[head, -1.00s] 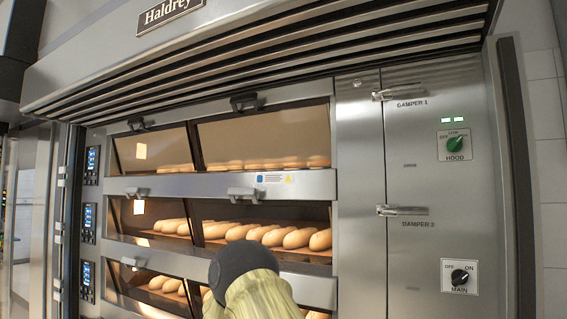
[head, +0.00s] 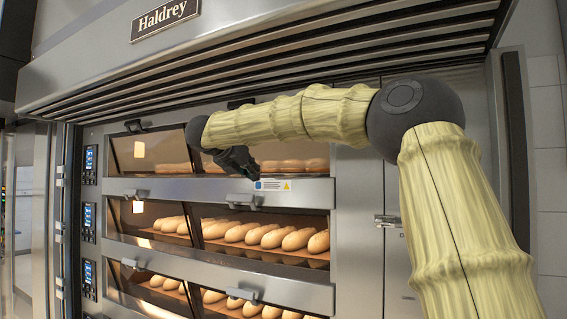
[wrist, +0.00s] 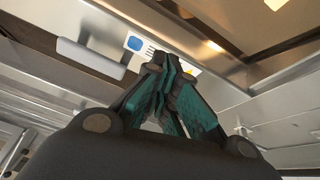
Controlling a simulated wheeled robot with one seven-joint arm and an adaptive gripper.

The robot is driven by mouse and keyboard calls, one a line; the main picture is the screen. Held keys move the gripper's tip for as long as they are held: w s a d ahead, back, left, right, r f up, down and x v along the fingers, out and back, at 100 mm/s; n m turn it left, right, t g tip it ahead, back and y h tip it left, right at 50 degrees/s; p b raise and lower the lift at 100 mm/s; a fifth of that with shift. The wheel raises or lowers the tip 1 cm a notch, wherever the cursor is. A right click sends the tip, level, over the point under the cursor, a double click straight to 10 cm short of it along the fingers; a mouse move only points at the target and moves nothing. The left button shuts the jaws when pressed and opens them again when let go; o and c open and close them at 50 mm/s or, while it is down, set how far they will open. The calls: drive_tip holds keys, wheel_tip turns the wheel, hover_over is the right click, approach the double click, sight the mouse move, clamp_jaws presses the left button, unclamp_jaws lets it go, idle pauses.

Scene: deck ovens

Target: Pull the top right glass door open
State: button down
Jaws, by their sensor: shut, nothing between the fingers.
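The top right glass door (head: 308,151) is at the top of the oven in the head view and looks shut, with loaves behind it. My arm crosses in front of its upper part. Its dark handle (head: 240,102) shows only as a sliver above my arm. My gripper (head: 255,175) is in front of the door's lower edge, below that handle, pointing down toward the steel band. In the wrist view the fingers (wrist: 167,66) are together and empty, near a blue-and-white sticker (wrist: 134,43). Whether they touch the band I cannot tell.
The middle right door's handle (head: 243,200) is just below my gripper; a pale handle (wrist: 92,57) shows left of the fingers in the wrist view. A slatted hood (head: 300,52) overhangs above. A damper lever (head: 386,220) sits right of the doors, partly behind my arm.

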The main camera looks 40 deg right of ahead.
drive_tip(key=s+d+r+m+y, duration=0.1)
drive_tip(key=s+r+m, duration=0.1)
drive_tip(key=s+r, duration=0.3)
drive_tip(key=shift+m, duration=0.3)
drive_tip(key=w+d+f+p, duration=0.1)
drive_tip(key=w+d+p, duration=0.1)
drive_tip(key=d, duration=0.1)
drive_tip(key=w+d+p, duration=0.1)
drive_tip(key=d+p, duration=0.1)
drive_tip(key=d, duration=0.1)
drive_tip(key=w+d+f+p, duration=0.1)
drive_tip(key=w+d+p, duration=0.1)
drive_tip(key=d, duration=0.2)
drive_tip(key=shift+w+f, duration=0.3)
drive_tip(key=shift+w+d+r+p, duration=0.15)
drive_tip(key=shift+d+p, duration=0.2)
drive_tip(key=shift+d, duration=0.05)
drive_tip(key=shift+w+d+r+p, duration=0.1)
drive_tip(key=shift+w+d+p, duration=0.05)
drive_tip(key=shift+d+p, duration=0.2)
drive_tip(key=shift+w+d, duration=0.1)
drive_tip(key=shift+d, duration=0.15)
drive_tip(key=shift+w+f, duration=0.1)
